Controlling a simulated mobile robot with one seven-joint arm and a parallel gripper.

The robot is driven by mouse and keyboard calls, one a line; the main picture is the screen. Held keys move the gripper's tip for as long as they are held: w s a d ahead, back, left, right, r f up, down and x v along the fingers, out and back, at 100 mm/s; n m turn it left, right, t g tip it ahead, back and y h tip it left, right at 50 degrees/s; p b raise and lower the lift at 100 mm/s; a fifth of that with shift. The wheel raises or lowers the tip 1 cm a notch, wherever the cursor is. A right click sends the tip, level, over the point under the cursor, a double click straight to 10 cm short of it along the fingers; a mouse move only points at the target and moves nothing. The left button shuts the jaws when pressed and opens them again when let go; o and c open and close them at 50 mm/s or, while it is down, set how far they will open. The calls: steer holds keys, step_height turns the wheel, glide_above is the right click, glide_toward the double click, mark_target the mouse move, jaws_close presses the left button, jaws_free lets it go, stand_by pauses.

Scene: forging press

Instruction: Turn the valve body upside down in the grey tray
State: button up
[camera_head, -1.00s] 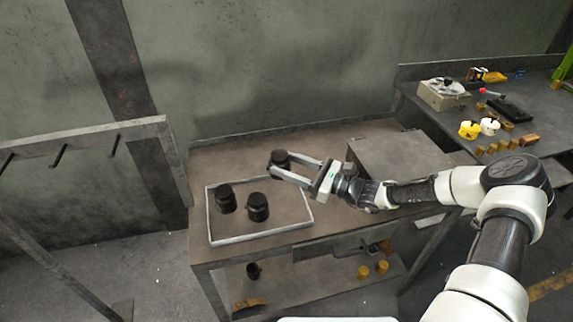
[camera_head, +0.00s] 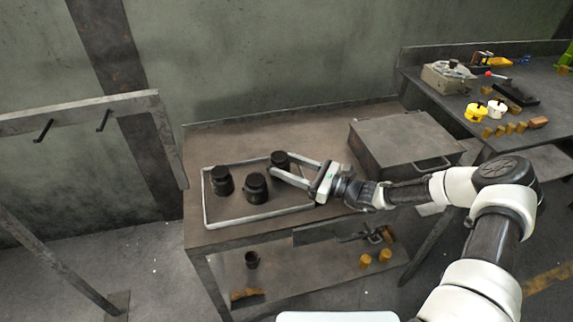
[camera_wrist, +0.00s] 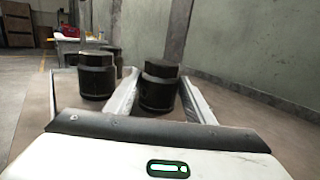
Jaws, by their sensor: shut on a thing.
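The grey tray (camera_head: 205,205) has a thin light rim and lies on the left part of the metal table. Three dark, stepped cylindrical bodies stand at it. The valve body (camera_head: 279,158) in my gripper (camera_head: 285,166) is at the tray's rear right. My gripper is shut on its sides, and it shows between the fingers in the wrist view (camera_wrist: 158,92). Its narrower faceted part is on top there. I cannot tell whether its base touches the tray. The two other bodies, left (camera_head: 221,181) and middle (camera_head: 256,188), stand upright inside the tray.
A grey metal box (camera_head: 400,142) with a handle stands right of the tray. The lower shelf (camera_head: 320,262) holds a dark cup and brass pieces. A second bench (camera_head: 500,100) with small parts is at the right. The tray's front right is clear.

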steer(key=o, duration=1.1)
steer(key=shift+c, duration=0.2)
steer(key=shift+o, duration=0.2)
